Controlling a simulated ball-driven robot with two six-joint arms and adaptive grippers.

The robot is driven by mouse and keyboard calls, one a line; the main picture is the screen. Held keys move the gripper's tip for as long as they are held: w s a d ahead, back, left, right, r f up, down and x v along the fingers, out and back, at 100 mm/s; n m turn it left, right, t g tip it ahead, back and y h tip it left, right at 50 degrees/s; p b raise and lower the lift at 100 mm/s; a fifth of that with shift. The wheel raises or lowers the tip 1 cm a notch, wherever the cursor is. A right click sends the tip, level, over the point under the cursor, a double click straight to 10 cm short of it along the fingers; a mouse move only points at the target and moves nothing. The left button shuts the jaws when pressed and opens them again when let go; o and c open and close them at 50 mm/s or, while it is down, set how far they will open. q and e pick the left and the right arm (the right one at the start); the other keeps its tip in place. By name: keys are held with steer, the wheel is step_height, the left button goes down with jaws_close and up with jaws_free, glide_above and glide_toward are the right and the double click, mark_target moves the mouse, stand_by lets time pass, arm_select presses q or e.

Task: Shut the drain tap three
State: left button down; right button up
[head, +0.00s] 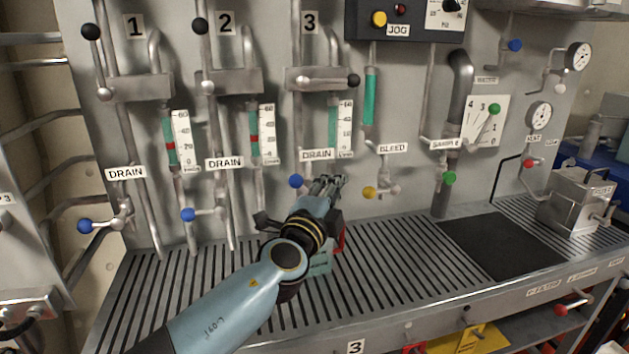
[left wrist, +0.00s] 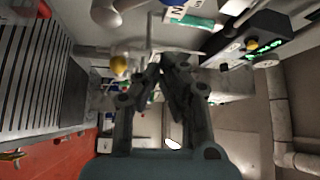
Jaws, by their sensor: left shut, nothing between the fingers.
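The drain tap three's blue ball knob (head: 296,181) shows just below the third DRAIN label (head: 317,154). Its valve body and outlet are hidden behind my left gripper, so I cannot tell how far its lever is turned. My left gripper (head: 331,183) is shut and empty, with its fingertips just right of the blue knob. I cannot tell whether they touch the tap. In the left wrist view my shut fingers (left wrist: 166,68) point toward the panel pipes; I cannot make out the blue knob there. My right gripper is not in view.
The yellow bleed knob (head: 369,192) is close on the right; a yellow knob also shows in the left wrist view (left wrist: 118,64). Blue drain knobs one (head: 84,226) and two (head: 187,214) are on the left. The slotted bench (head: 400,262) below is mostly clear.

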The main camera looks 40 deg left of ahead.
mark_target(305, 190)
arm_select(q)
steer(key=a, duration=0.1)
steer(key=s+a, duration=0.1)
steer(key=a, duration=0.1)
steer(key=shift+s+a+f+p, duration=0.25)
steer(key=shift+a+f+p, duration=0.05)
steer(key=shift+a+p, duration=0.05)
